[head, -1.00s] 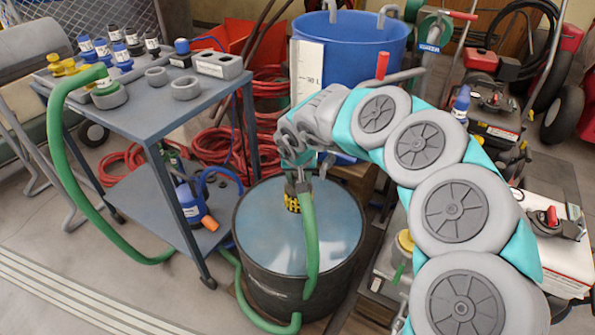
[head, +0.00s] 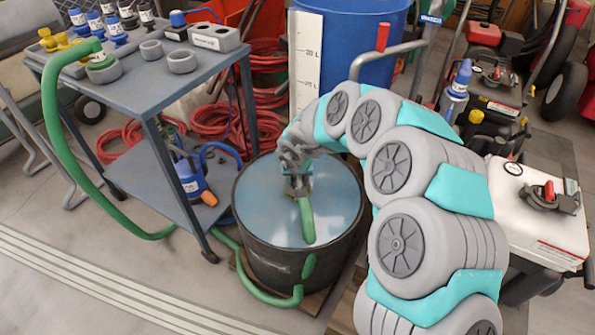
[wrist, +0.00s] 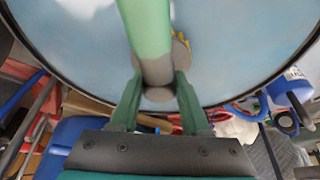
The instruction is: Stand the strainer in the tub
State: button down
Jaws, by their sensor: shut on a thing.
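The tub (head: 262,268) is a dark round drum filled with pale blue water, in the middle of the head view. My gripper (head: 298,188) is over the water inside its rim. It is shut on the grey collar at the end of a green hose (head: 306,220). In the wrist view my gripper's two fingers (wrist: 155,98) clasp this collar from both sides. A small yellow part of the strainer (wrist: 182,40) shows past the collar; the rest is hidden. In the head view the strainer is hidden, and I cannot tell how deep it sits or whether it touches the bottom.
A grey cart (head: 150,90) with bottles and fittings stands left of the tub. A blue barrel (head: 350,45) stands behind it. A white-topped machine (head: 540,215) is at right. The hose's lower length (head: 270,296) lies along the tub's front. Floor at front left is open.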

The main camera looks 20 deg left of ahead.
notch_tip(320, 180, down, 4)
jog(key=shift+r+b, duration=0.25)
jog(key=shift+b, duration=0.5)
notch_tip(320, 180, down, 7)
jog(key=b, duration=0.9)
jog(key=shift+r+b, duration=0.2)
jog(key=shift+b, duration=0.2)
jog(key=shift+f+p, duration=0.1)
jog(key=shift+p, duration=0.25)
notch_tip(320, 180, down, 4)
jog(key=shift+r+p, duration=0.2)
jog(key=shift+p, duration=0.3)
notch_tip(320, 180, down, 15)
jog(key=b, duration=0.2)
jog(key=shift+r, duration=0.2)
jog(key=shift+f, duration=0.55)
jog(key=shift+c, duration=1.5)
grip_release()
jog(key=p+v, duration=0.2)
jog(key=v, duration=0.5)
jog(key=shift+s+r, duration=0.15)
jog(key=shift+r, duration=0.2)
